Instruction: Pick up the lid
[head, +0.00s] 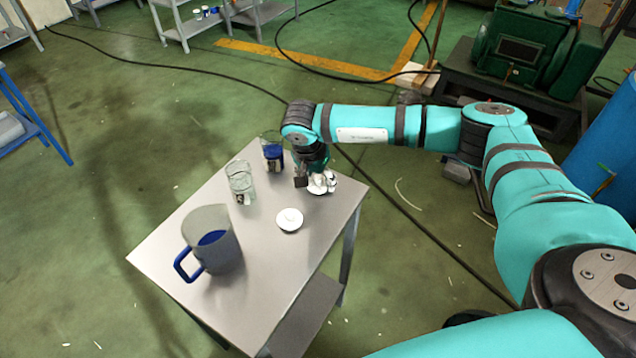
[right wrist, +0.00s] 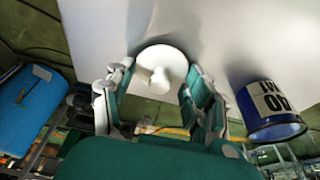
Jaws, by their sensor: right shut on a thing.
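A round white lid (right wrist: 170,58) with a knob is between the two fingers of my right gripper (right wrist: 158,92) in the right wrist view. In the head view, my right gripper (head: 318,182) points down at the table's far right corner. It is shut on this lid, whose white edge (head: 317,192) shows under the fingers. I cannot tell whether the lid touches the table. A second white lid (head: 290,220) with a knob lies flat on the grey table (head: 265,275), nearer the camera and apart from the gripper. My left gripper is not in view.
A clear glass (head: 241,185) and a large jug with a blue handle (head: 212,240) stand further left. The table's front right is clear.

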